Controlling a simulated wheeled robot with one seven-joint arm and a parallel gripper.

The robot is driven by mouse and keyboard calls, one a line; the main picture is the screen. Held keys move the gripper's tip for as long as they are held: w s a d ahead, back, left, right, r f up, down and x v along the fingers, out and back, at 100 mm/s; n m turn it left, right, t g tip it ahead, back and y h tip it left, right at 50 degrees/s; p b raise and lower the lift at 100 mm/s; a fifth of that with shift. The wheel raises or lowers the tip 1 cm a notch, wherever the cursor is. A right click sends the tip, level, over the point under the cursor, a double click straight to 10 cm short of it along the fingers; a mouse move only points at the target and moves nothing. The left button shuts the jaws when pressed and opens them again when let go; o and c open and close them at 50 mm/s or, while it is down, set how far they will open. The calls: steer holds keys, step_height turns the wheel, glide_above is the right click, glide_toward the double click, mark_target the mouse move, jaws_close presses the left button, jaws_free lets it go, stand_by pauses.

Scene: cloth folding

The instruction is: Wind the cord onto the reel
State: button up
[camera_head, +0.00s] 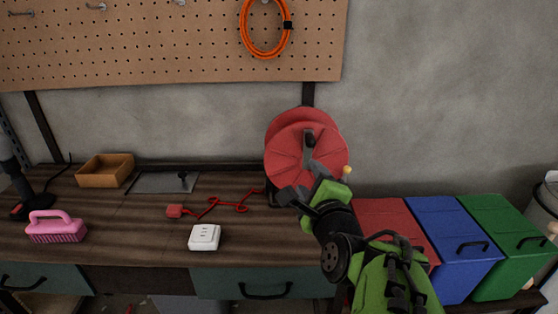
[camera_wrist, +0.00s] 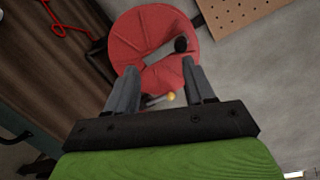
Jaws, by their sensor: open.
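The red reel (camera_head: 284,137) stands upright at the right end of the workbench, with a grey crank and dark knob on its face. The reel (camera_wrist: 135,45) also fills the top middle of the wrist view. The red cord (camera_head: 228,205) lies loosely bent on the bench left of the reel, with a red block-like end (camera_head: 174,211). A bit of cord (camera_wrist: 62,22) shows in the wrist view. My gripper (camera_head: 304,194) is open and empty in front of the reel's lower face. In the wrist view its fingers (camera_wrist: 162,84) point toward the crank, with no clear grip on it.
A white socket box (camera_head: 205,237), pink brush (camera_head: 56,227) and wooden tray (camera_head: 104,170) sit on the bench (camera_head: 120,230). Red, blue (camera_head: 450,245) and green bins stand at right. An orange coil (camera_head: 264,30) hangs on the pegboard (camera_head: 160,40).

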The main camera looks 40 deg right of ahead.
mark_target(311, 145)
steer(key=w+d+m+p, duration=0.1)
steer(key=w+d+p, duration=0.2)
steer(key=p, duration=0.2)
steer(key=w+d+r+m+h+p, duration=0.1)
steer(key=w+d+p, duration=0.2)
steer(key=w+p, duration=0.1)
steer(key=w+d+p, duration=0.3)
steer(key=w+p, duration=0.1)
steer(key=p, duration=0.2)
steer(key=shift+w+d+r+m, duration=0.15)
steer(key=shift+w+d+m, duration=0.05)
steer(key=shift+d+m, duration=0.2)
steer(key=shift+w+d, duration=0.2)
steer(key=shift+w, duration=0.05)
jaws_close()
